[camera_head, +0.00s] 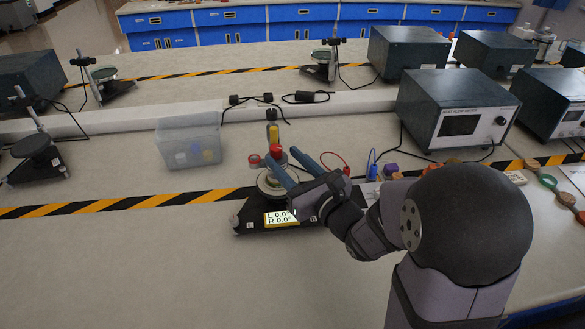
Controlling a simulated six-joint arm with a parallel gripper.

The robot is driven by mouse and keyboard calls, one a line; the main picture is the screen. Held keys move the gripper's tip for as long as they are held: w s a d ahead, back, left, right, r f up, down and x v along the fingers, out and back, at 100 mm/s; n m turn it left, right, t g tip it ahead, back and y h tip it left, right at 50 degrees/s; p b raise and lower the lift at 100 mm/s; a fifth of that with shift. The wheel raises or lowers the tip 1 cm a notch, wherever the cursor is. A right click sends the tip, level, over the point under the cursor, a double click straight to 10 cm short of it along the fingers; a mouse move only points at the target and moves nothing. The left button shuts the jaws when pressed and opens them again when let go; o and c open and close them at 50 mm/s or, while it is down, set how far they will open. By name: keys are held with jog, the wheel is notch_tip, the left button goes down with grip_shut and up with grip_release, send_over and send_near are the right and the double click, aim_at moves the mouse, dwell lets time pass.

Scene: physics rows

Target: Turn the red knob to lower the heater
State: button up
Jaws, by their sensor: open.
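A red knob (275,149) shows in the head view, just beyond the fingertips of my gripper (282,160). My gripper has two blue fingers, which are spread apart and hold nothing that I can see. The knob appears between or just behind the tips; I cannot tell whether they touch it. Below the fingers is a device with a round metal plate on a dark base (250,215), partly hidden by my gripper. Its yellow-framed display (280,218) reads L 0.0 and R 0.0, partly covered. I cannot tell which part is the heater.
A clear bin (188,140) with small blocks stands to the left. A grey instrument box (458,112) stands to the right, with red (335,160) and blue (373,165) leads before it. Small colourful items lie at far right. The front-left bench is clear.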

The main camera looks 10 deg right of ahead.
jog(key=b, duration=0.4)
jog(key=shift+s+f+y, duration=0.25)
jog(key=shift+y, duration=0.05)
jog(key=shift+s+b, duration=0.15)
jog(key=shift+b, duration=0.4)
jog(key=b, duration=0.3)
jog(key=shift+s+d, duration=0.25)
jog(key=shift+s, duration=0.1)
jog(key=shift+s+d+r+b, duration=0.25)
jog(key=shift+s+b, duration=0.15)
jog(key=shift+b, duration=0.8)
jog(key=shift+d, duration=0.1)
jog(key=shift+s, duration=0.1)
